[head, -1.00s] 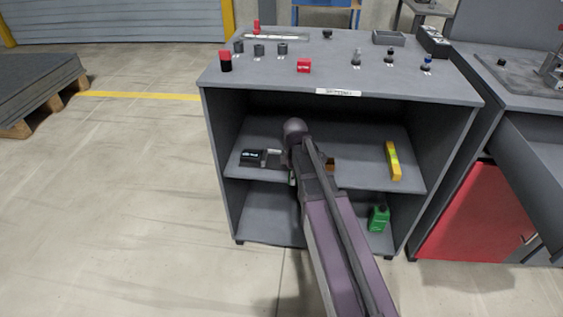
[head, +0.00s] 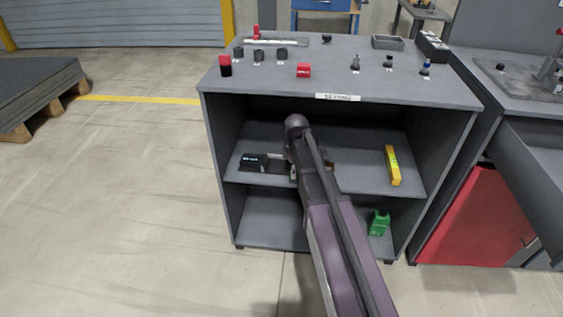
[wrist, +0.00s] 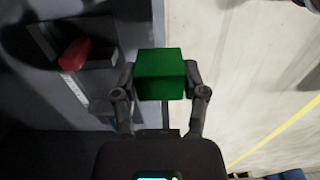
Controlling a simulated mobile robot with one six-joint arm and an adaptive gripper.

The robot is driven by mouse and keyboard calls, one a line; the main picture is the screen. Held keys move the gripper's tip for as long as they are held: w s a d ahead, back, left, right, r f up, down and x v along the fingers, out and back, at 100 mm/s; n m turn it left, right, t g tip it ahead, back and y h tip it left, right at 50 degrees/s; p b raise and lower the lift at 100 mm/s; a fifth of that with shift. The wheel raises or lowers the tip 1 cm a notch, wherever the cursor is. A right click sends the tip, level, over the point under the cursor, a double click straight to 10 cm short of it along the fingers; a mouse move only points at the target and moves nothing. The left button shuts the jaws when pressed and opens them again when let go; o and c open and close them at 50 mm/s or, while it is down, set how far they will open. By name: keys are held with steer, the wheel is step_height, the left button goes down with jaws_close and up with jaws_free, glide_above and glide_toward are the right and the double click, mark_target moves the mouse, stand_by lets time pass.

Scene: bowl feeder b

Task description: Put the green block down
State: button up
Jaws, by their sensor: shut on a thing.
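The green block (wrist: 160,72) is held between the two fingers of my gripper (wrist: 160,82) in the wrist view. The fingers press on its left and right sides. Pale floor shows to the right of the block and a dark grey surface to its left. In the head view my arm reaches in front of the open shelf unit (head: 222,165) and hides most of the gripper and the block. What lies directly under the block cannot be told.
The unit's middle shelf holds a black device (head: 252,162) at left and a yellow tool (head: 393,165) at right. A green bottle (head: 379,222) stands on the lower shelf.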

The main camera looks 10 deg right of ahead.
steer(key=b, duration=0.1)
glide_above(279, 166)
steer(key=shift+f, duration=0.55)
steer(key=shift+s+f, duration=0.1)
steer(key=shift+f+b, duration=1.65)
steer(key=shift+b, duration=0.1)
steer(key=shift+f, duration=0.1)
steer(key=o, duration=1.2)
steer(key=shift+o, duration=0.2)
step_height(279, 166, up, 8)
steer(key=p, duration=0.7)
steer(key=shift+f+p, duration=0.15)
steer(key=shift+p, duration=0.15)
